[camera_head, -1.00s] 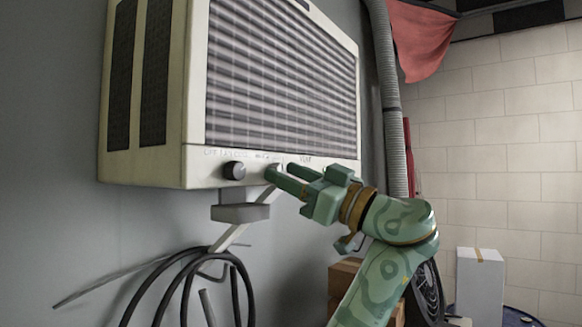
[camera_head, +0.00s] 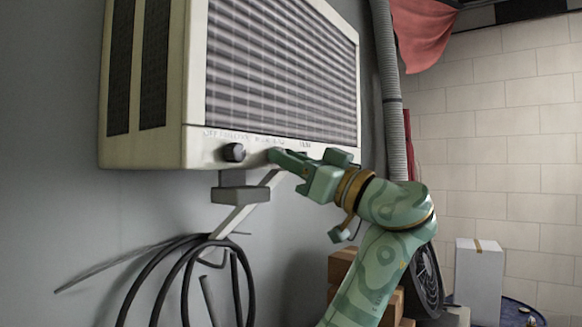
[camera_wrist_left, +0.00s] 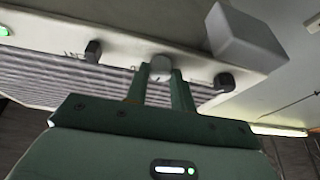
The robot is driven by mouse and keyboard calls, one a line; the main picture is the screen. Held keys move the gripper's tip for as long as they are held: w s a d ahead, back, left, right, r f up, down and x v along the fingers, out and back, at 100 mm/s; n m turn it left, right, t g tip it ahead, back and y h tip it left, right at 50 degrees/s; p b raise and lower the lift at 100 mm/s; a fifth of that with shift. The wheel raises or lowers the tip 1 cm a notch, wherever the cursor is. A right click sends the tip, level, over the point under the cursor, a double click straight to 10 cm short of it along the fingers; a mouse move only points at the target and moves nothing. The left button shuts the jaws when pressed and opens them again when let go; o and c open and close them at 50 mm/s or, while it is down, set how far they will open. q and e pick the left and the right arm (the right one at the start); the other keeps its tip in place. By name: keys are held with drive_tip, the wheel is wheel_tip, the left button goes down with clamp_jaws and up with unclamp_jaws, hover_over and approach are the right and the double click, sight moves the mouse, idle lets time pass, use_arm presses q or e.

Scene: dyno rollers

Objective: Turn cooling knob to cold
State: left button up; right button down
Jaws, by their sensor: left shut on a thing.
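A cream cooling unit (camera_head: 150,152) hangs on the grey wall, with a row of knobs along its lower front strip. The left black knob (camera_head: 234,152) is clear of my gripper and also shows in the left wrist view (camera_wrist_left: 224,82). My left gripper (camera_head: 273,156) is at the strip, its fingers pointing at the front. The printed labels are too small to read. My right gripper is out of view.
A grey bracket (camera_head: 240,194) sits under the unit, with black cable loops (camera_head: 190,270) below it. A ribbed duct (camera_head: 394,130) runs down behind my arm. Boxes (camera_head: 480,268) stand at lower right. The space in front of the unit is open.

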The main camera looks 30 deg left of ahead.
use_arm(q)
drive_tip(key=m+t+h, duration=0.1)
drive_tip(key=m+t, duration=0.1)
drive_tip(key=m, duration=0.5)
drive_tip(key=m+t+h, duration=0.2)
drive_tip(key=m+t, duration=0.1)
drive_tip(key=m, duration=0.4)
drive_tip(key=s+m+t+h, duration=0.1)
drive_tip(key=m+t+h, duration=0.1)
drive_tip(key=m, duration=0.5)
drive_tip(key=shift+r+m+t, duration=0.3)
drive_tip(key=shift+r+t, duration=0.05)
drive_tip(key=shift+t, duration=0.35)
drive_tip(key=o, duration=1)
drive_tip(key=shift+w, duration=0.1)
drive_tip(key=b+v, duration=0.1)
drive_tip(key=v, duration=0.4)
drive_tip(key=b+v, duration=0.1)
drive_tip(key=v, duration=0.5)
drive_tip(key=b+v, duration=0.1)
drive_tip(key=v, duration=0.4)
drive_tip(key=shift+d+r, duration=0.2)
drive_tip(key=shift+r, duration=0.05)
